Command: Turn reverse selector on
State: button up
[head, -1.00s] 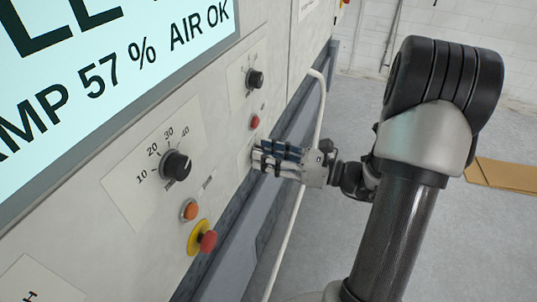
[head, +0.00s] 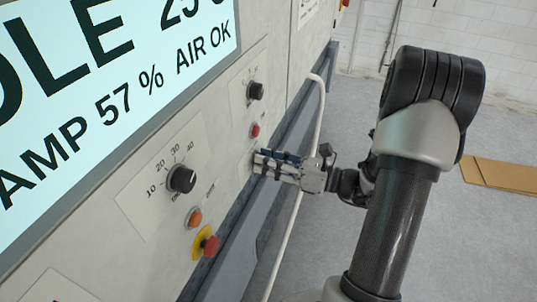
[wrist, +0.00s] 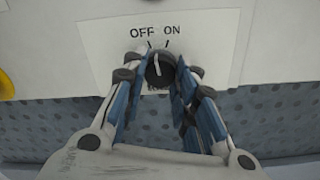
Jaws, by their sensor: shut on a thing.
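The selector knob (wrist: 160,68) is small, round and dark, on a white label plate (wrist: 95,45) marked OFF at left and ON at right. Its pale pointer line stands nearly upright; I cannot tell clearly which mark it favours. My gripper (wrist: 159,76) has one finger on each side of the knob and is shut on it. The lettering under the knob is mostly hidden. In the head view, my gripper (head: 260,160) reaches the panel below a red button, and its fingers hide the knob.
The panel also bears a red button (head: 255,131), an upper black knob (head: 256,91), a numbered dial (head: 181,179), an orange button (head: 195,217) and a red mushroom button on yellow (head: 209,245). A pale rail (head: 311,135) runs close by my gripper.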

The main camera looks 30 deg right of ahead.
jog(key=shift+m+p, duration=2.8)
jog(key=shift+p, duration=0.45)
jog(key=o, duration=1.1)
jog(key=shift+s, duration=0.1)
jog(key=v, duration=1.2)
jog(key=shift+a, duration=0.1)
